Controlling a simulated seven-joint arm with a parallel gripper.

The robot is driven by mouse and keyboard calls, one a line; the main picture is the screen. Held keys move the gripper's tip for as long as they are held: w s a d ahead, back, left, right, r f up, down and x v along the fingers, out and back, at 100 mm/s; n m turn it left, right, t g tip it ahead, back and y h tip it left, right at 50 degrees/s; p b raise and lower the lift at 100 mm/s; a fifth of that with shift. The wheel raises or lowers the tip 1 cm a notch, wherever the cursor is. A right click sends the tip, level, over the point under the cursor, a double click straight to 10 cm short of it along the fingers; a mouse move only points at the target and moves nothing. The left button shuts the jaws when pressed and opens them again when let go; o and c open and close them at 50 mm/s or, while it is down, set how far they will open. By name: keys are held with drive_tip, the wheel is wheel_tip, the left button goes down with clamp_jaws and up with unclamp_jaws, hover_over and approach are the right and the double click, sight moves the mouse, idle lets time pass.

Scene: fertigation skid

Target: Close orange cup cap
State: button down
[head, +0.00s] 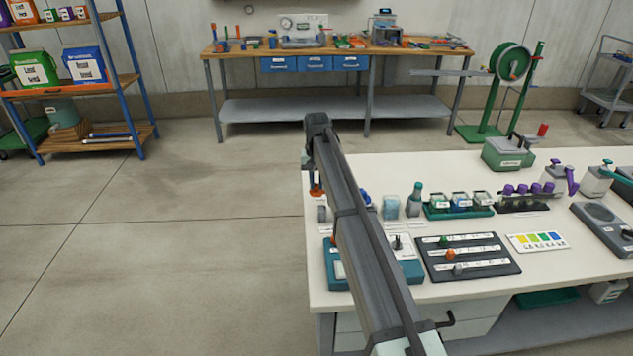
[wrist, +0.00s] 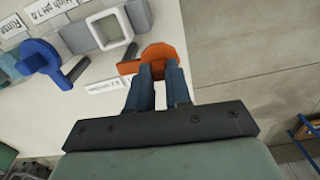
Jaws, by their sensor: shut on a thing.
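The orange cap (wrist: 158,52) is in the wrist view, between and just beyond my fingertips. My gripper (wrist: 159,76) is shut on it; its fingers cover part of it. The cap is beside a grey cup (wrist: 82,36) whose square white-rimmed opening is uncovered. Whether a hinge joins cap and cup cannot be told. In the head view, the orange cap (head: 316,190) shows small at the table's left edge, above the grey cup (head: 322,214). My arm largely hides my gripper there.
A blue cap (wrist: 42,62) lies left of the grey cup in the wrist view, near printed labels. Open floor lies left of the table.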

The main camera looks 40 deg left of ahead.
drive_tip(key=shift+s+d, duration=0.1)
idle(0.3)
drive_tip(key=n, duration=0.1)
drive_tip(key=d+n, duration=0.1)
drive_tip(key=n, duration=0.1)
drive_tip(key=s+n, duration=0.1)
drive_tip(key=n, duration=0.1)
drive_tip(key=shift+d, duration=0.25)
drive_tip(key=n, duration=0.1)
drive_tip(key=d+n, duration=0.1)
drive_tip(key=n, duration=0.2)
drive_tip(key=shift+s+d, duration=0.25)
drive_tip(key=shift+d, duration=0.15)
drive_tip(key=n, duration=0.1)
drive_tip(key=d+n, duration=0.1)
drive_tip(key=n, duration=0.3)
drive_tip(key=shift+w+d, duration=0.15)
drive_tip(key=shift+d, duration=0.25)
drive_tip(key=shift+w+d+n, duration=0.2)
drive_tip(key=shift+d+n, duration=0.05)
drive_tip(key=shift+n, duration=0.6)
drive_tip(key=shift+w+d+n, duration=0.15)
drive_tip(key=shift+d+n, duration=0.15)
drive_tip(key=shift+n, duration=0.5)
drive_tip(key=shift+w+d+n, duration=0.2)
drive_tip(key=shift+d+n, duration=0.05)
drive_tip(key=shift+n, duration=0.6)
drive_tip(key=c, duration=1)
unclamp_jaws()
drive_tip(key=shift+c, duration=0.2)
